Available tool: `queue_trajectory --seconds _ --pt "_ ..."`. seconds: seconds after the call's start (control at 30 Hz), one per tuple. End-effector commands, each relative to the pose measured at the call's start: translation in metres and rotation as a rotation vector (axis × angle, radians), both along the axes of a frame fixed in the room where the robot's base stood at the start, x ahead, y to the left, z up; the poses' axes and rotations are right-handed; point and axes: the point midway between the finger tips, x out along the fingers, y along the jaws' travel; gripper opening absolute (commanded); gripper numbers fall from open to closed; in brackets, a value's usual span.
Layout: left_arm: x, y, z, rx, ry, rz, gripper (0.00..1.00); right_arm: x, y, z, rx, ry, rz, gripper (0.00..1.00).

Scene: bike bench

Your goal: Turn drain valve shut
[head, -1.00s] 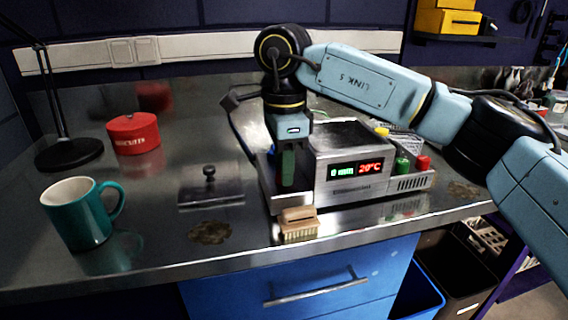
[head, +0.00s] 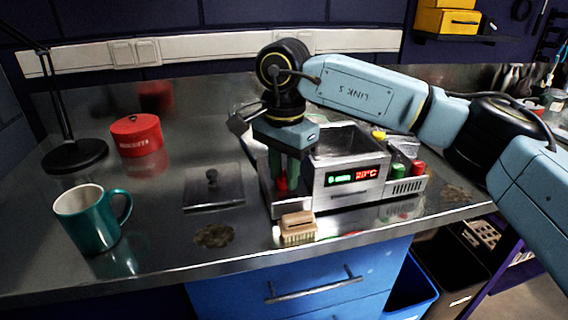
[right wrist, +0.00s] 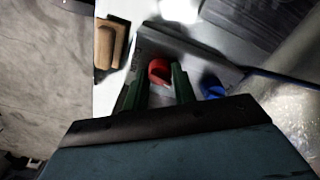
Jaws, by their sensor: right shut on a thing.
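The drain valve's red handle (head: 282,184) sits at the left side of the metal ultrasonic-type bath unit (head: 352,178), whose front display is lit. My right gripper (head: 285,182) points down there, its green fingers on both sides of the red handle. In the right wrist view the red handle (right wrist: 159,72) lies between the two fingertips (right wrist: 160,80), and the gripper is shut on it. The handle's exact angle is hard to tell, as the fingers hide part of it. My left gripper is not in view.
A wooden brush (head: 297,228) lies at the bench's front edge, just before the unit. A metal lid (head: 214,190) with a black knob, a teal mug (head: 88,222) and a red tin (head: 137,134) stand to the left. A blue part (right wrist: 211,87) shows beside the right finger.

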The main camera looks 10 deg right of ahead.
Motion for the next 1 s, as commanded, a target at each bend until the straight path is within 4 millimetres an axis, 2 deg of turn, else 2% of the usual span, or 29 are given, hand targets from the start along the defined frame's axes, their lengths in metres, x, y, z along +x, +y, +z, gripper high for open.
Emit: queue_trajectory --seconds 0.4,0.93,0.97,1.0 --pt "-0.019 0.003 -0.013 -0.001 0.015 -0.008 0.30 0.000 0.000 0.001 0.001 0.000 0.187 0.04" --pt "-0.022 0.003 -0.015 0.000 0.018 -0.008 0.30 0.000 0.000 0.000 0.001 -0.001 0.211 0.04" --pt "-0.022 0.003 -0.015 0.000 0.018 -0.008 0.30 0.000 0.000 0.000 0.001 -0.001 0.211 0.29" --pt "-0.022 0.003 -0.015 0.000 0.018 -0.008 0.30 0.000 0.000 0.000 0.001 -0.001 0.211 0.34"
